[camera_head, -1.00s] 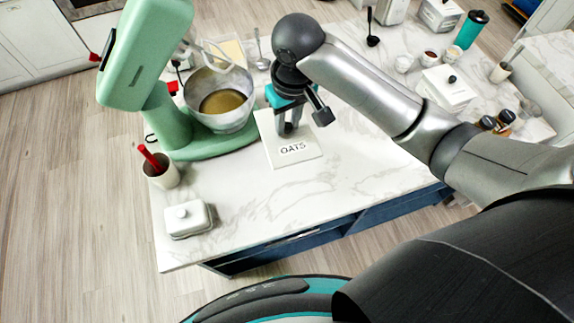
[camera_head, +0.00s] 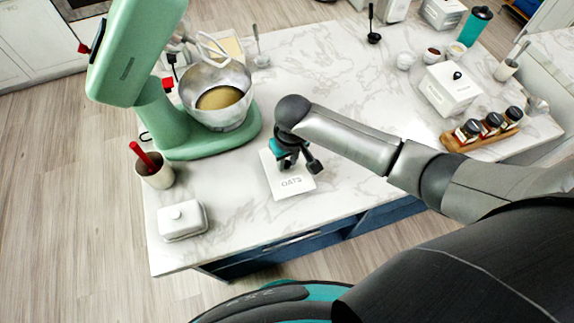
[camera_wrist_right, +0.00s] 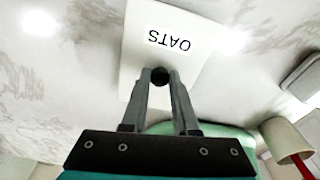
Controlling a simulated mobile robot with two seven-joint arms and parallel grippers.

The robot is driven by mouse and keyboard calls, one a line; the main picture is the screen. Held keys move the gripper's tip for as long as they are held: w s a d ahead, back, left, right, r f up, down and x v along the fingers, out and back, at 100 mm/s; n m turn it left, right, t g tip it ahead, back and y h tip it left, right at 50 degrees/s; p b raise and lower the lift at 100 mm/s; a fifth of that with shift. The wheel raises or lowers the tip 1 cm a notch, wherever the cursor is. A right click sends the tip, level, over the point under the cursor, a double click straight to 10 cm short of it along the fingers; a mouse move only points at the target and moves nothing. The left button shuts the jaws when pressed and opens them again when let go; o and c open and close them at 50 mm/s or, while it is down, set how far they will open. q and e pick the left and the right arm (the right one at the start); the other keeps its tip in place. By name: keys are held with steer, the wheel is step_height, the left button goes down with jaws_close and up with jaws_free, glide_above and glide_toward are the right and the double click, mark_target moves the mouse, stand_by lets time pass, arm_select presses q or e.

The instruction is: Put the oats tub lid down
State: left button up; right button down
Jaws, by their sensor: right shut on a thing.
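The oats tub lid (camera_head: 293,184) is a white square plate marked OATS, in front of the green mixer's base at the middle of the counter. My right gripper (camera_head: 289,163) points down over it. In the right wrist view, the fingertips (camera_wrist_right: 160,78) are shut on the dark round knob of the lid (camera_wrist_right: 150,62). The lid looks flat and very near the marble surface; I cannot tell whether it touches. The fingers and wrist hide part of the lid in the head view. My left gripper is not in view.
A green stand mixer (camera_head: 185,133) with a metal bowl (camera_head: 230,117) stands behind left. A utensil cup (camera_head: 157,176) and white butter dish (camera_head: 182,222) are at left. A white box (camera_head: 449,92) and a spice rack (camera_head: 468,142) are at right. The counter right of the lid is clear.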

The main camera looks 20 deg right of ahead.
mark_target(289, 172)
step_height(289, 172, down, 2)
steer(key=shift+f, duration=0.1)
steer(key=c, duration=0.7)
jaws_free()
steer(key=shift+f, duration=0.1)
steer(key=shift+s+d+r+p, duration=0.1)
steer(key=shift+s+r+p, duration=0.3)
steer(key=shift+r, duration=1.65)
steer(key=shift+s+r+p, duration=0.1)
steer(key=shift+r+p, duration=0.45)
steer(key=shift+r, duration=1.45)
steer(key=shift+s+d+r+p, duration=0.15)
steer(key=shift+r+p, duration=0.35)
steer(key=shift+r, duration=1.55)
steer(key=shift+s+a, duration=0.1)
steer(key=shift+a, duration=0.05)
